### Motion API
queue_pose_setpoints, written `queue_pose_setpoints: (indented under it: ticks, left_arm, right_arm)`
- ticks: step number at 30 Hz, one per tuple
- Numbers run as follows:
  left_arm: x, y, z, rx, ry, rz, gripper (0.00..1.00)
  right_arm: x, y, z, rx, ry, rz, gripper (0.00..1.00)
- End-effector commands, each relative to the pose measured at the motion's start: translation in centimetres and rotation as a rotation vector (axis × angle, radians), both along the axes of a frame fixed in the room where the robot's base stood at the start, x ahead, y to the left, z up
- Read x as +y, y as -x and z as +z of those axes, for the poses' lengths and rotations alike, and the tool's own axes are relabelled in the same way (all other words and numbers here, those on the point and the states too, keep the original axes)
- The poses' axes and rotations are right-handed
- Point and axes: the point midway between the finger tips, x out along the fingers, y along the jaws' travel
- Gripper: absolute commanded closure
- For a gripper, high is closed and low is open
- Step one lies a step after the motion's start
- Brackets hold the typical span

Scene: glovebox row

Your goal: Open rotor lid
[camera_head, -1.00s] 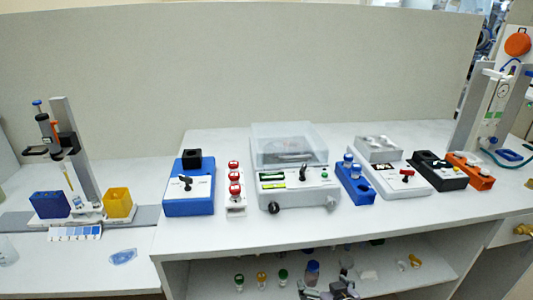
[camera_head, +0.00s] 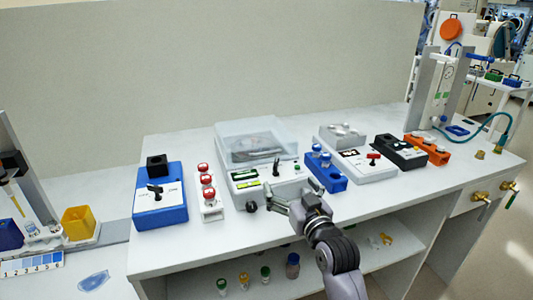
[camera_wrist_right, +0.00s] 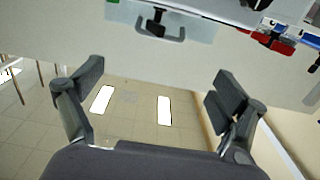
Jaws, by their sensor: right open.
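The centrifuge (camera_head: 245,179) stands mid-bench in the head view, with a white front panel, a green display, a black lever and a dark knob. Its clear lid (camera_head: 240,128) is down over the chamber. A dark rotor shape shows faintly through it; the rotor lid cannot be made out clearly. My right gripper (camera_head: 298,197) is open and empty in front of the centrifuge's right front corner, near the bench edge. My left gripper is not in view.
A blue device (camera_head: 160,213) and a white rack with red-capped vials (camera_head: 208,212) stand left. A blue vial rack (camera_head: 333,183), a white device (camera_head: 372,173), a black one (camera_head: 402,158) and an orange rack (camera_head: 432,155) stand right. Bottles (camera_head: 292,268) stand on the lower shelf.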

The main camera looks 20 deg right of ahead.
Motion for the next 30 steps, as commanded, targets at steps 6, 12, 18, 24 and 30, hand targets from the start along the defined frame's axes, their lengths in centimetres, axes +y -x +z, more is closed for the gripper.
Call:
queue_pose_setpoints:
  ticks: [6, 12, 18, 24, 30]
  left_arm:
    - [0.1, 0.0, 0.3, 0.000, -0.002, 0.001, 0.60]
    - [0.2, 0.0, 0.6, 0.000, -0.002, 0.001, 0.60]
    - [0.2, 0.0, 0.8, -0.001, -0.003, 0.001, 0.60]
    - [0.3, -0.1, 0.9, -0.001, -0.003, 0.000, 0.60]
    - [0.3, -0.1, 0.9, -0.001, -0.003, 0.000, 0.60]
  right_arm:
    - [0.0, -2.5, 0.4, -0.009, -0.002, -0.002, 0.08]
    - [0.2, -6.8, 0.4, -0.007, -0.001, -0.002, 0.08]
    - [0.3, -10.9, 0.3, -0.006, -0.002, -0.001, 0.08]
    - [0.4, -14.4, 0.3, -0.005, -0.001, -0.001, 0.08]
    - [0.5, -16.6, 0.2, -0.006, 0.000, -0.001, 0.08]
